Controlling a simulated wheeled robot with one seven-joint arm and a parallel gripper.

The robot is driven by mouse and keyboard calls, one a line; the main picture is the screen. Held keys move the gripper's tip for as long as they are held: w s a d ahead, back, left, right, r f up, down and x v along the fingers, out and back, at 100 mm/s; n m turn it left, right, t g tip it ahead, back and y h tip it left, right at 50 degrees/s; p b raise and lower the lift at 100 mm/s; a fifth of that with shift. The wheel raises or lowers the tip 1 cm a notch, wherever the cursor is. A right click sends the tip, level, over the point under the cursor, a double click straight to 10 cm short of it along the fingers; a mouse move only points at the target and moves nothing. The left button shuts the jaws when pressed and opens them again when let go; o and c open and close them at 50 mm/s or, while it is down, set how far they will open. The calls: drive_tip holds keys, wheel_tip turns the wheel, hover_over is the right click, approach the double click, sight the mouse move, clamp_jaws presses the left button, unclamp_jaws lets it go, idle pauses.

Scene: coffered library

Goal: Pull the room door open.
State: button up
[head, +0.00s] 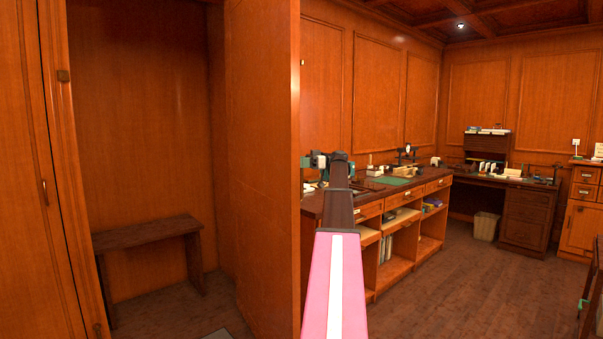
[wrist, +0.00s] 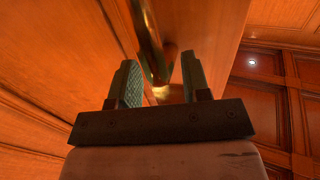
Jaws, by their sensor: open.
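A brass handle (wrist: 152,45) shows in the wrist view, in front of a wooden panelled surface (wrist: 75,50). My gripper (wrist: 160,80) is open, with one finger on each side of the lower end of the brass piece. I cannot tell whether either finger touches it. In the head view my gripper (head: 340,158) shows as a dark, foreshortened shape just right of a tall wooden panel's edge. That panel (head: 262,150) could be the door, but I cannot tell. The handle is not clear in the head view.
A wooden bench (head: 150,230) stands in the alcove at left, beside a tall cabinet front (head: 22,150). A long workbench (head: 372,208) with tools runs along the wall behind my gripper. A dark desk (head: 525,212) stands farther back. Open floor (head: 455,290) lies at right.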

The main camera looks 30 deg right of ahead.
sight(275, 148)
drive_tip(key=a+r, duration=0.2)
drive_tip(key=a, duration=0.1)
drive_tip(key=a+r, duration=0.2)
drive_tip(key=a, duration=0.2)
drive_tip(key=a+r, duration=0.2)
drive_tip(key=a, duration=0.2)
drive_tip(key=shift+s+a+r, duration=0.15)
drive_tip(key=shift+s+r, duration=0.05)
drive_tip(key=shift+s, duration=0.05)
